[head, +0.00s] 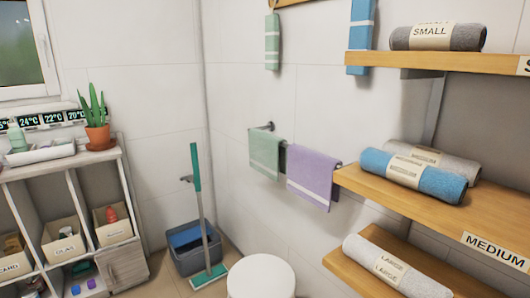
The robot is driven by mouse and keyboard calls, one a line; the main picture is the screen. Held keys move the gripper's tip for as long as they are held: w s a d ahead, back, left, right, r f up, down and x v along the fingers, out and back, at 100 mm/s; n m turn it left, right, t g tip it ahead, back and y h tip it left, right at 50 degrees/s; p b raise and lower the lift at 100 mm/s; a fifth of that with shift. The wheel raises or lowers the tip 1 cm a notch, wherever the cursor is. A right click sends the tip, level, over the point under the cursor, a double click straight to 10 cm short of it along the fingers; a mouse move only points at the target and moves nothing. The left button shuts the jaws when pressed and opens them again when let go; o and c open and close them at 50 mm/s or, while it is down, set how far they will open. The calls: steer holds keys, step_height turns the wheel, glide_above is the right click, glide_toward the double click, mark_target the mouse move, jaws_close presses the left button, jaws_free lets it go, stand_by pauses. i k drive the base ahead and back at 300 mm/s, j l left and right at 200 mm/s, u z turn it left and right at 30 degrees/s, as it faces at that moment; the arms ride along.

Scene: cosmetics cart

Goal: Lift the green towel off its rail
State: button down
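A light green towel (265,152) with a paler band hangs folded over a wall rail (263,127). A purple towel (312,178) hangs just to its right and lower in the picture; a short dark piece of rail shows between them. Another, narrower green towel (272,45) hangs higher on the same wall, near the top edge. My gripper is not in view.
Wooden shelves on the right hold rolled towels, including a blue roll (415,176). A blue bucket (190,245) and a green-handled mop (200,210) stand on the floor. A white round top (262,277) is at the bottom. A cubby shelf (62,160) stands left.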

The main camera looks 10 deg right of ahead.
mark_target(267, 157)
steer(key=i+j, duration=0.2)
steer(key=j, duration=0.15)
steer(key=i+j+z, duration=0.15)
steer(key=j, duration=0.2)
steer(key=i+j, duration=0.2)
steer(key=j, duration=0.2)
steer(key=i+j+z, duration=0.1)
steer(key=j, duration=0.25)
steer(key=i+j+z, duration=0.1)
steer(key=i+j, duration=0.15)
steer(key=j, duration=0.15)
steer(key=i+j, duration=0.15)
steer(key=j, duration=0.25)
steer(key=i+j+z, duration=0.1)
steer(key=j, duration=0.3)
steer(key=i, duration=0.05)
